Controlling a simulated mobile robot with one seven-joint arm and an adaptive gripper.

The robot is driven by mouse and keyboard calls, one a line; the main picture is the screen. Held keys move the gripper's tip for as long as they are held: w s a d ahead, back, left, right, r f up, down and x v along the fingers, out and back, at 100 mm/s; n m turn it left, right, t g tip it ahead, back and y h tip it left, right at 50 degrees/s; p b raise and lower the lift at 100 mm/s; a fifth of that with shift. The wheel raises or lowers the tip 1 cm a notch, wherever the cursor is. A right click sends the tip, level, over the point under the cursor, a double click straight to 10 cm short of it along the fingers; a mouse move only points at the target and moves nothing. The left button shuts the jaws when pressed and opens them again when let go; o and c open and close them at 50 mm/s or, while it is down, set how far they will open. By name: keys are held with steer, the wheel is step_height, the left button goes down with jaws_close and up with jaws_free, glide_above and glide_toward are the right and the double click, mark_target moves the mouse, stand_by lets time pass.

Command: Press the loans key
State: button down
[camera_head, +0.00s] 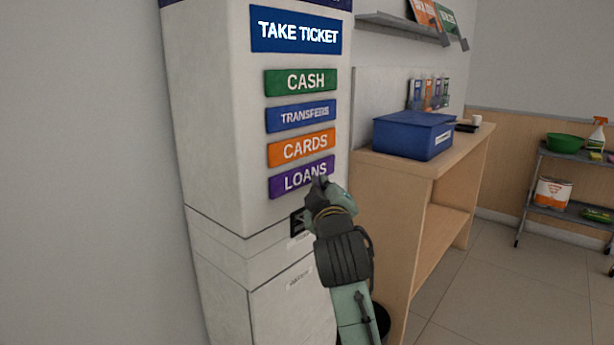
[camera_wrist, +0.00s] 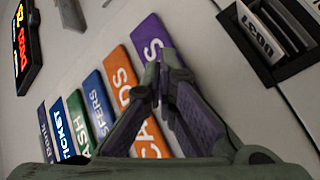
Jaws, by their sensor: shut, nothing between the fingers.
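The purple loans key (camera_head: 290,181) is the lowest of the coloured keys on the white ticket machine (camera_head: 225,130). It also shows in the wrist view (camera_wrist: 147,38), partly hidden behind my fingers. My gripper (camera_head: 319,182) is shut and empty, with its fingertips in front of the right part of the loans key. In the wrist view the closed fingertips (camera_wrist: 160,75) overlap the purple key beside the orange cards key (camera_wrist: 122,75). I cannot tell whether the tips touch the key.
The orange cards key (camera_head: 301,148), blue transfers key (camera_head: 301,116) and green cash key (camera_head: 301,81) are stacked above. A dark slot (camera_wrist: 270,45) lies below the loans key. A wooden counter (camera_head: 400,175) with a blue box (camera_head: 400,137) stands close to the right of my arm.

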steer(key=s+d, duration=0.1)
steer(key=d, duration=0.1)
steer(key=s+d, duration=0.2)
stand_by(0.3)
stand_by(0.4)
